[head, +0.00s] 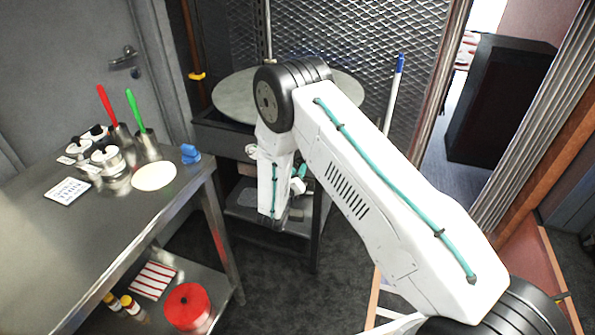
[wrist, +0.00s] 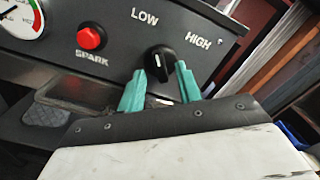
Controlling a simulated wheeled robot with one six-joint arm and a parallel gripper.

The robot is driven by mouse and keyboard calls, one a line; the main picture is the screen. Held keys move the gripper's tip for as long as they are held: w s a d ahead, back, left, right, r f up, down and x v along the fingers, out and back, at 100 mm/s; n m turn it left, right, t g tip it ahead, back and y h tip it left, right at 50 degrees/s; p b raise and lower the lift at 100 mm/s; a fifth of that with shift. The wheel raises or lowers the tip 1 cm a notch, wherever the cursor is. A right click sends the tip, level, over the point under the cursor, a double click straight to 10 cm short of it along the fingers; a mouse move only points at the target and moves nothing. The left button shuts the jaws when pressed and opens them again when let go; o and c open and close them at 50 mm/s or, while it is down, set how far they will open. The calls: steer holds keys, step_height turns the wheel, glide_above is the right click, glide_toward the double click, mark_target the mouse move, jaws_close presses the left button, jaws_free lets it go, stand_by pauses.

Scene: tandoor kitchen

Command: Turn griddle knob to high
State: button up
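The griddle knob (wrist: 161,60) is black and round, with a short white mark, on a dark panel in the wrist view. The mark stands nearly upright in the picture, closer to the LOW label (wrist: 145,16) than to the HIGH label (wrist: 198,42). My gripper (wrist: 161,72) has its two teal fingers apart, one on each side of the knob's lower part. Contact with the knob is not clear. In the head view the round griddle (head: 235,98) sits on its dark stand; my arm hides the knob there.
A red SPARK button (wrist: 91,38) and a gauge (wrist: 20,18) lie left of the knob. In the head view a steel table (head: 105,225) with tins and utensils stands left of my arm. A mesh screen (head: 225,40) is behind the griddle.

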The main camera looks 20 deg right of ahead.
steer(key=shift+w+d, duration=0.25)
steer(key=shift+w, duration=0.15)
jaws_close()
steer(key=m, duration=1.3)
steer(key=shift+m, duration=0.4)
stand_by(0.3)
